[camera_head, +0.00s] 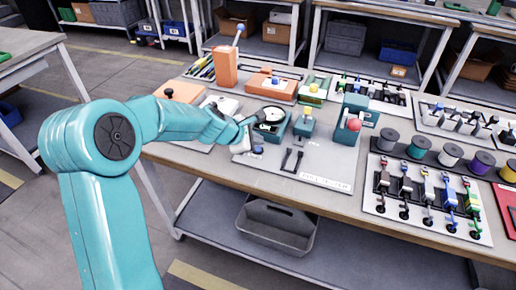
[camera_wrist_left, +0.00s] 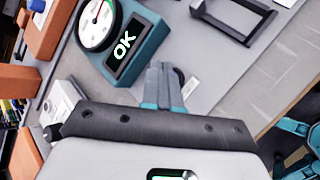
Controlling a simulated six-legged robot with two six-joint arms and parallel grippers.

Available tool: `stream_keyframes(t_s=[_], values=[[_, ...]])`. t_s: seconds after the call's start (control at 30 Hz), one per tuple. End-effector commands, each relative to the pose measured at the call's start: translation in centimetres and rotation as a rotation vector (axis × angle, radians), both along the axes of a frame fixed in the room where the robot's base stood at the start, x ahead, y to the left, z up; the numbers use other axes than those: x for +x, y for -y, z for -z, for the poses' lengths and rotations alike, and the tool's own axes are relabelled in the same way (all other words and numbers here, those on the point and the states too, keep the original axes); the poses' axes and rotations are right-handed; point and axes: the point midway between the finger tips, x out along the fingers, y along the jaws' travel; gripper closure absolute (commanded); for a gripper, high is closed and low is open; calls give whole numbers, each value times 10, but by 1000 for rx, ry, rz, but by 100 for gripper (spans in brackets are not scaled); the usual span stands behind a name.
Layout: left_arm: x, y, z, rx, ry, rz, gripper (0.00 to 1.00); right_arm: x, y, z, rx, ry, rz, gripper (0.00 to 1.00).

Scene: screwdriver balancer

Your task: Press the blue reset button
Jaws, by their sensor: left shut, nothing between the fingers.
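My left gripper (camera_head: 246,140) is shut and empty, low over the bench in front of the teal gauge unit (camera_head: 269,124). The round white dial (camera_wrist_left: 96,24) sits above that display. A small blue spot (camera_head: 257,150) shows by the fingertips in the head view; I cannot tell if it is the reset button. A dark round part partly shows behind the fingers in the wrist view. Contact cannot be told. My right gripper is not in view.
A teal stand with a red ball (camera_head: 354,125) and a teal block with a yellow knob (camera_head: 308,112) stand to the right. Orange blocks (camera_head: 272,85) are behind. Spools (camera_head: 415,146) line the right side.

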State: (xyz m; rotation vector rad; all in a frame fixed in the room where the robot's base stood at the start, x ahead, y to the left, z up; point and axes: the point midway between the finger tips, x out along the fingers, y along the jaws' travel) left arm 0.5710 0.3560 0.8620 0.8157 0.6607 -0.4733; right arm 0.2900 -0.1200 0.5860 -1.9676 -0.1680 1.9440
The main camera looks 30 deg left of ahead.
Motion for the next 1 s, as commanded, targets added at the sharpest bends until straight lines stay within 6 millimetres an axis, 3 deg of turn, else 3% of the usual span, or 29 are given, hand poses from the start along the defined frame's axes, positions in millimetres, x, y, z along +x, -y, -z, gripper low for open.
stream_keyframes(t_s=[1.0], values=[[0, 0, 9, 0, 0, 0, 100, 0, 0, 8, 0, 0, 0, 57]])
